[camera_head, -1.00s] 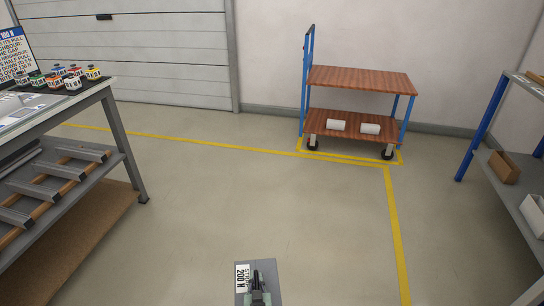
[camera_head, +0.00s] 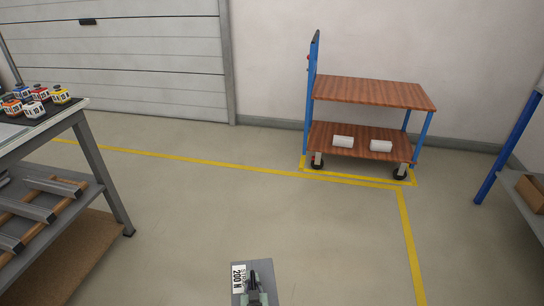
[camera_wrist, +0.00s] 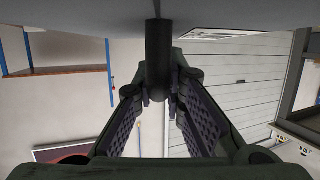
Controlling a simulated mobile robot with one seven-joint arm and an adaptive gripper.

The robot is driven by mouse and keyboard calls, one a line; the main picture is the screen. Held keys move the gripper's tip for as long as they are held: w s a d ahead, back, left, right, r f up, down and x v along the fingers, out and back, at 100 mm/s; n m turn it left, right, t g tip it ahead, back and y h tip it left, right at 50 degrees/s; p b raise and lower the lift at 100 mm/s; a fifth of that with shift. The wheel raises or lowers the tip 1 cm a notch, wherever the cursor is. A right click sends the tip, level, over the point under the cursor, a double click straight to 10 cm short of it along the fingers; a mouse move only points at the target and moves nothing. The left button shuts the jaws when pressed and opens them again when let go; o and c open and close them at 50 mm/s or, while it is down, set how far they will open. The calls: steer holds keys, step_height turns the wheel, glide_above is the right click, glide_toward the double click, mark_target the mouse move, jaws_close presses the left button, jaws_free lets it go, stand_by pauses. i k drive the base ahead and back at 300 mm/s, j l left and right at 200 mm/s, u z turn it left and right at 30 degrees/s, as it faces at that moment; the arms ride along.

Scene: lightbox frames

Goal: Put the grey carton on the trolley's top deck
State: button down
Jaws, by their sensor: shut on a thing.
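The grey carton (camera_head: 262,266) is at the bottom centre of the head view, with a white label reading 200 N. My gripper (camera_head: 254,286) is over it, shut on it. In the wrist view the carton (camera_wrist: 90,16) fills the top edge, and a dark post runs from it to between the fingers of my gripper (camera_wrist: 158,95). The trolley stands ahead, right of centre, against the wall. Its brown wooden top deck (camera_head: 370,92) is bare. The carton's underside is hidden, and it is apart from the trolley.
Two white rolls (camera_head: 343,141) lie on the trolley's lower deck (camera_head: 330,130). A blue upright handle (camera_head: 312,70) rises at its left end. A workbench (camera_head: 85,150) is at left, a blue-posted shelf (camera_head: 505,150) at right. The floor between is clear, with yellow lines.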

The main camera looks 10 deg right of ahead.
mark_target(399, 94)
steer(key=i, duration=0.9)
steer(key=i+j+z, duration=0.25)
steer(key=i, duration=0.6)
steer(key=i+j+z, duration=0.1)
steer(key=i+z, duration=0.35)
steer(key=i+j+z, duration=0.25)
steer(key=z, duration=0.2)
steer(key=i+j+z, duration=0.65)
steer(key=j+z, duration=0.25)
steer(key=i+j+z, duration=0.15)
steer(key=j, duration=0.2)
steer(key=j+z, duration=0.15)
steer(key=j, duration=0.15)
steer(key=i+j, duration=0.05)
